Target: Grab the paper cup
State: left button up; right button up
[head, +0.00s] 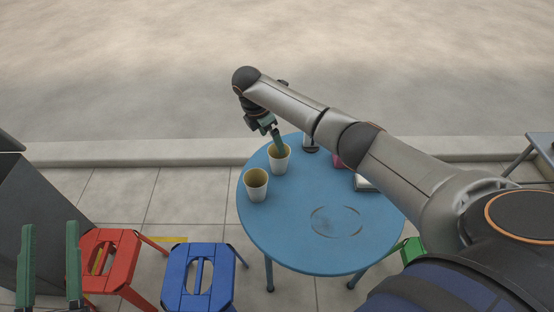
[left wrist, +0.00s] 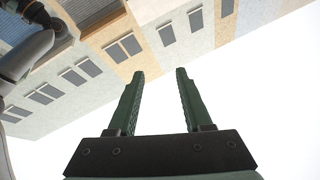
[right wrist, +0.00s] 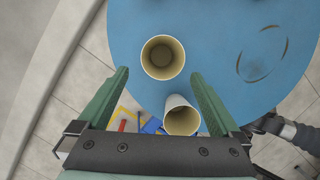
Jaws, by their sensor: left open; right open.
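Two pale paper cups stand upright and open on the round blue table (head: 320,255). The farther cup (head: 279,160) is partly overlapped by a finger of my right gripper (head: 277,138) in the head view. The nearer cup (head: 256,187) stands to its left. My right gripper is open and points down. In the right wrist view the farther cup (right wrist: 163,58) shows just beyond and between the fingertips (right wrist: 160,72), and the other cup (right wrist: 181,118) shows lower down. Contact cannot be told. My left gripper (head: 48,228) is open, empty and raised at the lower left, away from the table.
A pink item (head: 338,161), a dark-and-white box (head: 364,184) and a small container (head: 311,143) sit at the table's back right, partly behind my right arm. A red stool (head: 108,258) and a blue stool (head: 198,278) stand left of the table. The table's front is clear.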

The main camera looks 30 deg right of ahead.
aim_at(275, 148)
jog(key=b+x, duration=0.2)
jog(key=x, duration=0.3)
jog(key=shift+f, duration=0.2)
jog(key=b+x, duration=0.2)
jog(key=x, duration=0.3)
jog(key=shift+s+f+b, duration=0.15)
jog(key=shift+s+b, duration=0.15)
jog(key=shift+b, duration=0.1)
pick_arm(q)
jog(key=s+d+r+m+t+h, duration=0.1)
jog(key=s+r+m+h, duration=0.3)
jog(key=h, duration=0.3)
jog(key=shift+s+r+m, duration=0.4)
jog(key=shift+s+r, duration=0.15)
jog(key=shift+s, duration=0.2)
jog(key=shift+d, duration=0.1)
pick_arm(e)
jog(key=c, duration=1.1)
